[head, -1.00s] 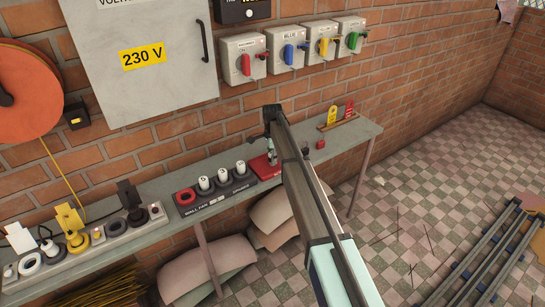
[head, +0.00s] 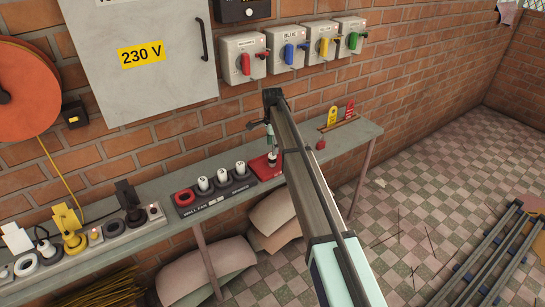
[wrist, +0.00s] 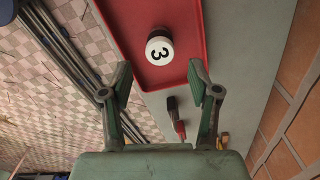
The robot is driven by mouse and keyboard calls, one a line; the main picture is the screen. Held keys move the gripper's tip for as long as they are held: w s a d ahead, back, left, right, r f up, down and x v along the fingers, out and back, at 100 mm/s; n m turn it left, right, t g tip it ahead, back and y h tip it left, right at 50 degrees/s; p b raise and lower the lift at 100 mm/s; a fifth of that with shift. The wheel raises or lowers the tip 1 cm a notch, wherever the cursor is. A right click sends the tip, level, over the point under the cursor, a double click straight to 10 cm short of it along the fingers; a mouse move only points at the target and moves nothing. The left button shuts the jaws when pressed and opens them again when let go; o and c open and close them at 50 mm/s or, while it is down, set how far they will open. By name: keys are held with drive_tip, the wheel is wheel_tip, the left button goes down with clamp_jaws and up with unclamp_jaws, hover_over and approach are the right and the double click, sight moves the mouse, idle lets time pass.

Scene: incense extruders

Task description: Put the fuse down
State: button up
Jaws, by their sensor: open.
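The fuse (wrist: 159,50), with a white cap marked 3 on a dark body, stands on the red tray (wrist: 199,24). In the head view the fuse (head: 272,157) is partly hidden by my arm, on the right part of the red tray (head: 258,172). My gripper (wrist: 160,84) is open and empty, its fingers spread and clear of the fuse.
A dark rack (head: 183,210) left of the tray holds several white fuses and a red ring. A socket strip with plugs (head: 131,226) lies further left.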

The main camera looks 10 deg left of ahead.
wheel_tip(320, 180, up, 6)
drive_tip(key=shift+f+b, duration=0.1)
drive_tip(key=shift+b, duration=0.5)
drive_tip(key=s+d+f+n, duration=0.6)
drive_tip(key=s+d+f, duration=1.1)
drive_tip(key=s+f, duration=0.2)
drive_tip(key=s+d+f+n, duration=0.3)
drive_tip(key=s+d+f, duration=0.15)
drive_tip(key=s, duration=0.65)
drive_tip(key=s+d+f+n, duration=0.4)
drive_tip(key=s+d, duration=0.1)
drive_tip(key=s, duration=0.6)
drive_tip(key=s+f+g, duration=0.2)
drive_tip(key=s+f, duration=0.4)
drive_tip(key=s, duration=0.4)
drive_tip(key=s+f+g, duration=0.2)
drive_tip(key=s+f, duration=0.4)
drive_tip(key=s, duration=0.4)
drive_tip(key=s+f+g, duration=0.2)
drive_tip(key=s+f, duration=0.4)
drive_tip(key=s, duration=0.3)
drive_tip(key=shift+s+d+f+g, duration=0.15)
drive_tip(key=shift+s+f+g, duration=0.15)
drive_tip(key=shift+s+g, duration=0.1)
